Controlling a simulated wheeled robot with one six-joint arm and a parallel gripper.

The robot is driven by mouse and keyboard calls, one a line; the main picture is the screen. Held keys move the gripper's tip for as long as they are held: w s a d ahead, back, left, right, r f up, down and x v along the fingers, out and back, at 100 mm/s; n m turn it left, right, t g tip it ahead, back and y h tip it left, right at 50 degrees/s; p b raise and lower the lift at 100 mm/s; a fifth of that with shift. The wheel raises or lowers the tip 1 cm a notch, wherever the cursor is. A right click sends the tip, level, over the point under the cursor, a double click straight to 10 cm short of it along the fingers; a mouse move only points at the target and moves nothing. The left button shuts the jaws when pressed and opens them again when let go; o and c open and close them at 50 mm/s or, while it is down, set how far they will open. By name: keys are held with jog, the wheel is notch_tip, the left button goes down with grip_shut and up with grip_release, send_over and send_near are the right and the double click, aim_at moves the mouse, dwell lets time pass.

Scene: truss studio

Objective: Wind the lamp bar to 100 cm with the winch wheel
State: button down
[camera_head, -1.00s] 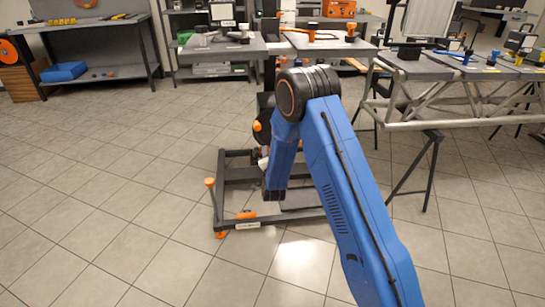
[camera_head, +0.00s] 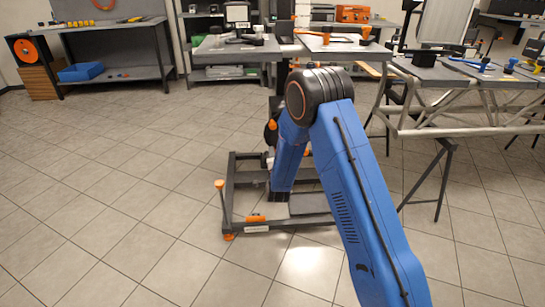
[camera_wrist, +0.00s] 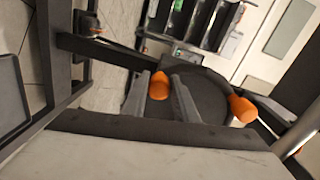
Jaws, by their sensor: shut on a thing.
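The winch wheel (camera_wrist: 208,92) is a dark disc with orange knobs, filling the middle of the wrist view. My gripper (camera_wrist: 163,88) is shut on one orange knob (camera_wrist: 158,86) of the wheel, with a finger on either side. Another orange knob (camera_wrist: 243,109) stands out at the wheel's right side. In the head view my blue arm reaches down to the dark stand (camera_head: 232,190), and the gripper is hidden behind it. A dark edge of the wheel (camera_head: 269,135) shows left of the arm. The lamp bar and any height scale cannot be made out.
The stand's low frame has orange feet, one at its front left corner (camera_head: 229,237). A grey truss (camera_head: 430,124) on a trestle stands to the right. Workbenches (camera_head: 115,75) line the back. The tiled floor at left is clear.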

jog(key=shift+r, duration=0.2)
jog(key=c, duration=1.4)
grip_release()
jog(key=shift+d, duration=0.1)
jog(key=shift+f, duration=0.1)
jog(key=shift+s, duration=0.1)
jog(key=s, duration=1.7)
jog(key=shift+r, duration=0.35)
jog(key=shift+s, duration=0.1)
